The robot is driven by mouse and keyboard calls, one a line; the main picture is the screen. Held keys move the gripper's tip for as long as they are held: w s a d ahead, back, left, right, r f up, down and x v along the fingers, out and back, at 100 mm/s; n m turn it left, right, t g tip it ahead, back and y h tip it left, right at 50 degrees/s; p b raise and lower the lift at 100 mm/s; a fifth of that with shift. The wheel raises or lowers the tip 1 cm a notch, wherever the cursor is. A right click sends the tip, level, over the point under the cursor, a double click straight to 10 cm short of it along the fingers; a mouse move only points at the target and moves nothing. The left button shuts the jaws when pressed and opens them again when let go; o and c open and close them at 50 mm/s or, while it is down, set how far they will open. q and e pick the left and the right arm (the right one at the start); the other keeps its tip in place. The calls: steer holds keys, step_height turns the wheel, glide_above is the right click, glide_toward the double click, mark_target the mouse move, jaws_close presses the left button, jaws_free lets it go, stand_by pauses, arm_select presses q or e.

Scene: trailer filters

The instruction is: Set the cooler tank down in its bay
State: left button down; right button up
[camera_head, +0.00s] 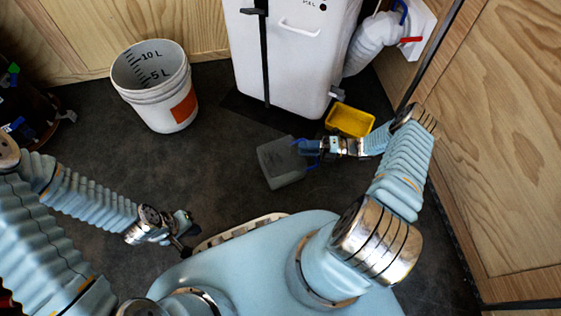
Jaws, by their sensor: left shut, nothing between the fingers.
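The cooler tank, a grey see-through box (280,165), is at the middle of the head view, in front of the tall white cooler (293,50). It looks turned at an angle, and I cannot tell whether it touches the floor. My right gripper (306,152) reaches in from the right. Its blue fingers are at the tank's right side, but whether they are closed on it is too small to tell. My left gripper (186,240) is shut and empty, low over the floor at the lower left, apart from the tank. The tank's bay cannot be made out.
A yellow tray (350,120) lies right of the tank, close to my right forearm. A white bucket (158,91) stands at the back left. A white hose (371,43) runs to the right wall. Dark floor (222,160) is clear between bucket and tank.

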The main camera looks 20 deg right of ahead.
mark_target(291, 148)
steer(key=x, duration=0.5)
steer(key=shift+s+a+r+p, duration=0.2)
steer(key=shift+a+r+p, duration=0.1)
steer(key=shift+a, duration=0.05)
steer(key=shift+c, duration=0.2)
jaws_close()
stand_by(0.9)
